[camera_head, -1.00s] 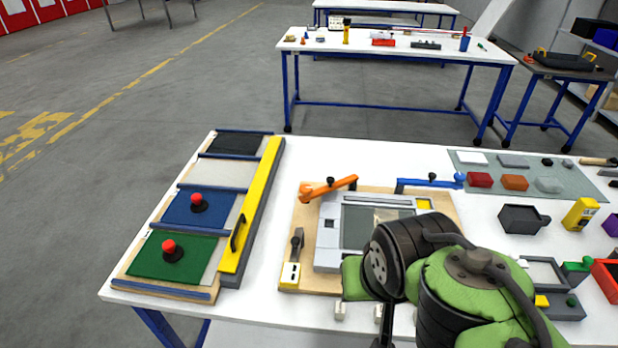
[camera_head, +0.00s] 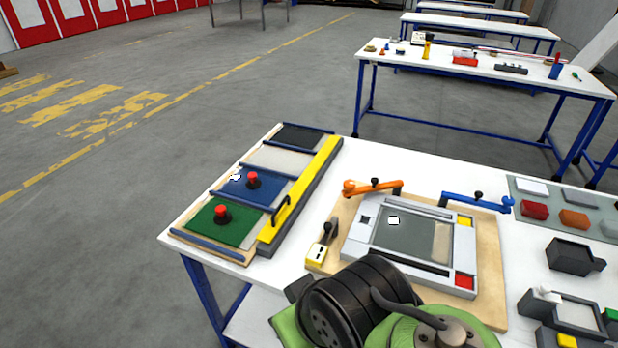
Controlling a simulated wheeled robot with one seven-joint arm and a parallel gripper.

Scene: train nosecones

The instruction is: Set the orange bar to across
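The orange bar (camera_head: 385,186) is at the back left of a wooden board (camera_head: 345,215) on the near table. It runs roughly left to right along the board's back edge, with a rounded left end, a small dark knob on top and a bent right end. A similar blue bar (camera_head: 470,200) sits at the back right. A grey framed panel (camera_head: 380,262) lies in front of both. My green and black arm covers the bottom middle, well in front of the orange bar. My gripper cannot be made out.
Left of the board, a yellow rail (camera_head: 305,190) with a black handle borders coloured panels with two red buttons. A small lever (camera_head: 326,240) stands at the board's left edge. A dark bin (camera_head: 573,257) and coloured blocks are on the right. White table shows between rail and board.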

